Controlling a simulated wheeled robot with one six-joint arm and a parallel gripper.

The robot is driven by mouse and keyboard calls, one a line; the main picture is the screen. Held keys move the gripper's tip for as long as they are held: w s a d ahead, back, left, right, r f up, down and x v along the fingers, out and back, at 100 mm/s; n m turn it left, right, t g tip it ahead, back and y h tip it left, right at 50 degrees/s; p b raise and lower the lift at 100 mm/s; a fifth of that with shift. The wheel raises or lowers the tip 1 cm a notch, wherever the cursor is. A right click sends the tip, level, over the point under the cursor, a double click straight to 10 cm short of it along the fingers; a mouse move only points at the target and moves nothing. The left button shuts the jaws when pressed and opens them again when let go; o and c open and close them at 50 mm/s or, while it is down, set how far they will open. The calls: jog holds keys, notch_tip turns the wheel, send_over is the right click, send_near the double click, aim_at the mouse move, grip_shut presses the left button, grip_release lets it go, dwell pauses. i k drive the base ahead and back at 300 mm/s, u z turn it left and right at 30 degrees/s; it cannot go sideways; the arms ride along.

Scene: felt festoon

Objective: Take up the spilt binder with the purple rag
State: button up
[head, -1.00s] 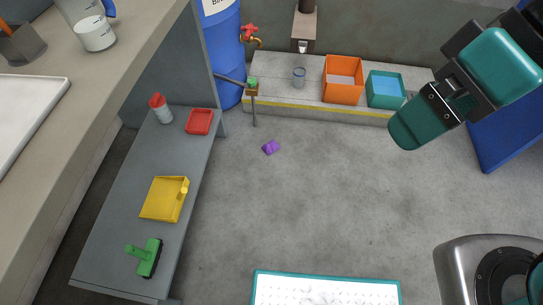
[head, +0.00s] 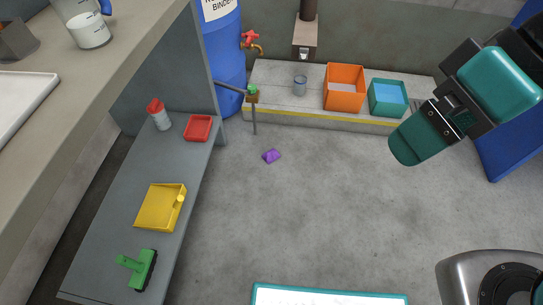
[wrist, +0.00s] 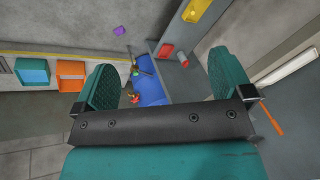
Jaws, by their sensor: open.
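A small crumpled purple rag (head: 271,156) lies on the grey floor in the head view, in front of the low ledge. It also shows in the wrist view (wrist: 119,31), beyond the fingers. My gripper (head: 407,150) is raised at the right of the head view, well apart from the rag. Its teal fingers stand wide apart with nothing between them in the wrist view (wrist: 167,84). A blue drum (head: 222,60) with a label ending in "BINDER" and a red-handled tap stands at the back. I cannot make out a binder puddle.
A grey bench (head: 125,215) at left bears a red tray (head: 198,127), a yellow dustpan (head: 160,208), a green brush (head: 137,268) and a bottle. An orange bin (head: 345,88) and a teal bin (head: 388,98) stand on the ledge. A teal-framed white panel (head: 330,296) lies in front. The mid-floor is clear.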

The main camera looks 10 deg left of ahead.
aim_at(269, 157)
jog(key=u, duration=0.55)
jog(key=i, duration=1.4)
